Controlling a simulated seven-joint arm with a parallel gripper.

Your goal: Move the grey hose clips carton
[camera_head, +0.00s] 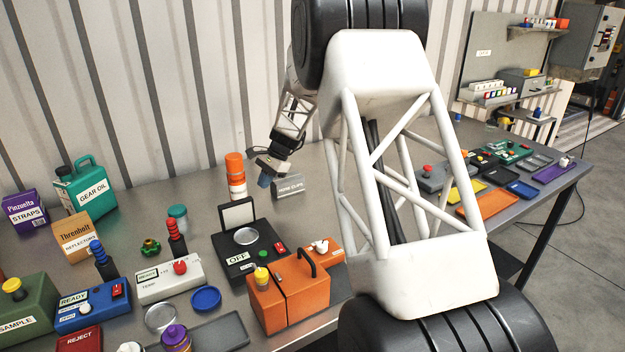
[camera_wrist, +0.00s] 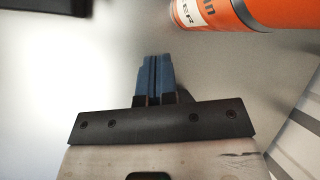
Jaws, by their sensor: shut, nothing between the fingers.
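The grey hose clips carton (camera_head: 289,187) is a small low box with a pale label, standing upright on the bench near the back wall in the head view. My gripper (camera_head: 264,181) is just left of the carton, pointing down, its blue fingertips low over the bench. I cannot tell whether it touches the carton. In the wrist view my gripper (camera_wrist: 153,72) shows its two blue fingers closed together with nothing between them. I cannot clearly identify the carton in the wrist view.
An orange bottle (camera_head: 236,178) stands close left of my gripper; it also shows in the wrist view (camera_wrist: 262,12). A black scale-like unit (camera_head: 247,243) with a raised lid is in front. An orange case (camera_head: 289,297) and several containers crowd the near left bench.

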